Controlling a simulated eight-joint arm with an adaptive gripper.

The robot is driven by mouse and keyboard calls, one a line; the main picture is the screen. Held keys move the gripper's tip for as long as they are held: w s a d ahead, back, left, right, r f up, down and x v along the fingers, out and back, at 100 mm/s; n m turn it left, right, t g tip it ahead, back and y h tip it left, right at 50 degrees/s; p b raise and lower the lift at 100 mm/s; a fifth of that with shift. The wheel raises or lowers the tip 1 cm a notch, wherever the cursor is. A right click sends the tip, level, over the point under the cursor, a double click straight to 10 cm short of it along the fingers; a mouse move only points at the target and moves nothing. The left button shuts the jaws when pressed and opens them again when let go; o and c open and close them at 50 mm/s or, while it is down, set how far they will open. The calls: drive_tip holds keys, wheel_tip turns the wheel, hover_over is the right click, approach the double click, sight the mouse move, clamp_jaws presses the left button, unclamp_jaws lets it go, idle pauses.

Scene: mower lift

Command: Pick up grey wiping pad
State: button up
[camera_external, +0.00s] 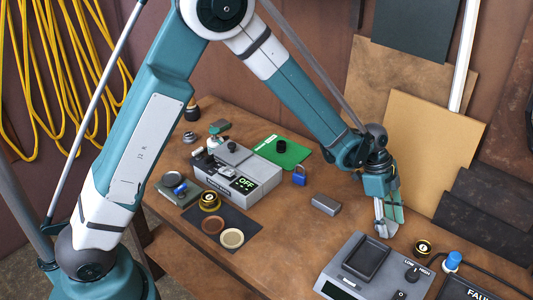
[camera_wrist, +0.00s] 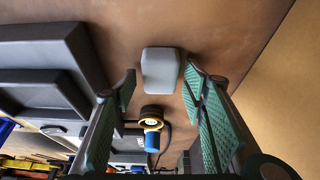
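The fingers are spread and nothing is held. Whether the fingertips touch the bench cannot be told.
A grey scale-like device (camera_external: 345,283) stands in front of my gripper. A black-and-gold disc (camera_external: 423,247) and blue knob (camera_external: 453,260) are to its right. A tan board (camera_external: 430,140) leans behind. A blue padlock (camera_external: 299,176) and grey OFF box (camera_external: 222,180) are left of the pad.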

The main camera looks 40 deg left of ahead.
sight(388, 224)
drive_tip(key=c, duration=0.7)
drive_tip(key=shift+r, duration=0.15)
drive_tip(key=shift+r+p, duration=0.3)
drive_tip(key=shift+r, duration=4.55)
